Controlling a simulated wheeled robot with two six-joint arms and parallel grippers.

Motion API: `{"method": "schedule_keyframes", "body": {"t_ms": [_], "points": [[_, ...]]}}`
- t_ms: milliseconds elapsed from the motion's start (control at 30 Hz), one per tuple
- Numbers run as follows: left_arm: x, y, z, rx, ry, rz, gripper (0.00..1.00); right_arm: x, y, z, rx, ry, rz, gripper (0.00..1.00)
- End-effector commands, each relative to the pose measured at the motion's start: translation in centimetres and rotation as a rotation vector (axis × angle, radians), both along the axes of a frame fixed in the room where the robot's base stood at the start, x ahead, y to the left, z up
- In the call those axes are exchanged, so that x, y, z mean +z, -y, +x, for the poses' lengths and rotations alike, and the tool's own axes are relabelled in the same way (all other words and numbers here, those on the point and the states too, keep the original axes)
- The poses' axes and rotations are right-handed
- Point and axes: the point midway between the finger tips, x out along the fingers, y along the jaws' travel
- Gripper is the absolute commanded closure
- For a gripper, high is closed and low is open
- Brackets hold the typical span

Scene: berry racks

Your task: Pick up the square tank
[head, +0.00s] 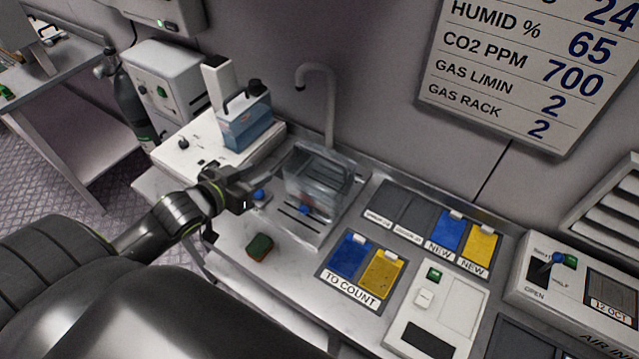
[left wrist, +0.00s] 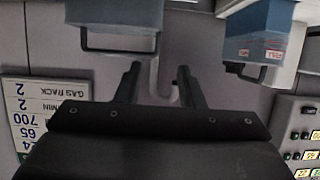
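A clear, box-shaped square tank (head: 318,178) stands over the metal sink area below the tap. My left gripper (head: 258,182) is just left of it, fingers pointing towards the tap side. In the left wrist view, which is upside down, the left gripper (left wrist: 159,76) has its two fingers apart with nothing between them. A grey-blue box with a handle frame, which looks like the tank (left wrist: 118,22), is at the upper left there, beside the fingers. Whether the near finger touches the tank I cannot tell. My right gripper is not in view.
A blue-filled container (head: 246,128) with a dark handle stands on a white unit behind the gripper. The curved tap (head: 330,100) rises behind the tank. A green-brown sponge (head: 260,246) lies in front. Blue and yellow cards lie in a labelled tray (head: 345,296) to the right.

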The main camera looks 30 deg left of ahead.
Motion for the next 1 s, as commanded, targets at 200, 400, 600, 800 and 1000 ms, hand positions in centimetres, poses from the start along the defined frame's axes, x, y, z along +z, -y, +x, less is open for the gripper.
{"method": "schedule_keyframes", "body": {"t_ms": [200, 400, 600, 800, 1000], "points": [[-1.5, 0.3, 3.9, 0.003, 0.002, -0.005, 0.65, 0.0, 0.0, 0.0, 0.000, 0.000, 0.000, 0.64], [-2.9, 0.6, 7.3, 0.002, 0.000, -0.005, 0.65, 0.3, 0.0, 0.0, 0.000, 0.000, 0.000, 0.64], [-3.9, 0.7, 9.4, 0.001, -0.001, 0.000, 0.65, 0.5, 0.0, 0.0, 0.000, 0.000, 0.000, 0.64], [-4.2, 0.8, 10.2, 0.000, -0.002, -0.001, 0.65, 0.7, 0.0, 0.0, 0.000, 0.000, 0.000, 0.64], [-4.9, 1.2, 12.2, 0.002, -0.002, -0.001, 0.65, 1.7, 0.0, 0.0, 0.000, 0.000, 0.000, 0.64]]}}
